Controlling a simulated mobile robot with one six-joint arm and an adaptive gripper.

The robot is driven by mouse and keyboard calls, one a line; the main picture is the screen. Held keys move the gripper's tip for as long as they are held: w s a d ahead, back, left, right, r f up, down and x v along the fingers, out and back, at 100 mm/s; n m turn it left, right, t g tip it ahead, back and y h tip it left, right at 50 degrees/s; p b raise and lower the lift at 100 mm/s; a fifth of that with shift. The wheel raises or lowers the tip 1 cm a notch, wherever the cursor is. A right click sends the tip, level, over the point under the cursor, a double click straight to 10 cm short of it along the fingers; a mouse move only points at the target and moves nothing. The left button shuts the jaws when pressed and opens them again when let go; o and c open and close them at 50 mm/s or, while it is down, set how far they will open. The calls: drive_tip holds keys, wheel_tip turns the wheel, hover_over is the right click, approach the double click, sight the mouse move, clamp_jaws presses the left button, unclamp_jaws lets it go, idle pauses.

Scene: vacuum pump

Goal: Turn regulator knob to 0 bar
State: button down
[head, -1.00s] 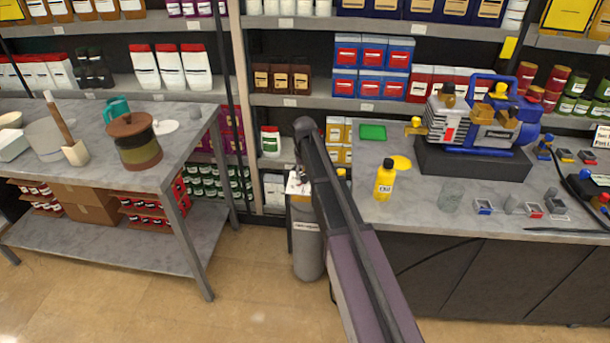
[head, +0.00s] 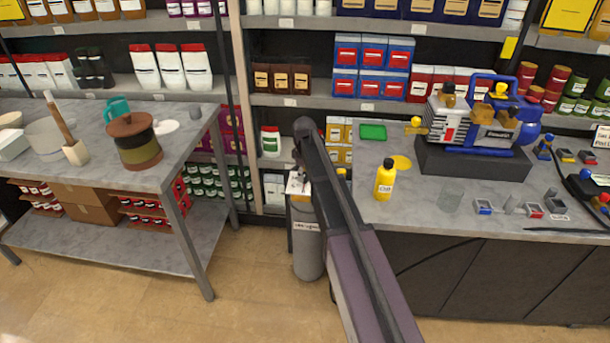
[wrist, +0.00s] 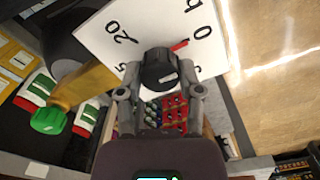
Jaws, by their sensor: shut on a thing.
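The black round regulator knob (wrist: 160,72) sits in front of a white dial plate (wrist: 95,38) in the wrist view. A short red line runs from the knob's upper right edge toward a printed 0. A 20 stands at the upper left of the plate; other figures are partly hidden or cut off. My gripper (wrist: 160,92) is shut on the knob, one finger on each side. In the head view the white plate (head: 297,187) shows above the grey gas cylinder (head: 308,255), and my arm hides much of the knob and gripper.
A marble table (head: 190,140) stands left of the cylinder. A dark workbench (head: 410,210) stands right, with a yellow oil bottle (head: 385,182) near its corner and a blue pump (head: 490,125) further back. Stocked shelves (head: 290,100) close off the back. Floor in front is clear.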

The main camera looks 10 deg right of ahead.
drive_tip(key=shift+s, duration=0.15)
idle(0.3)
drive_tip(key=shift+c, duration=1.3)
unclamp_jaws()
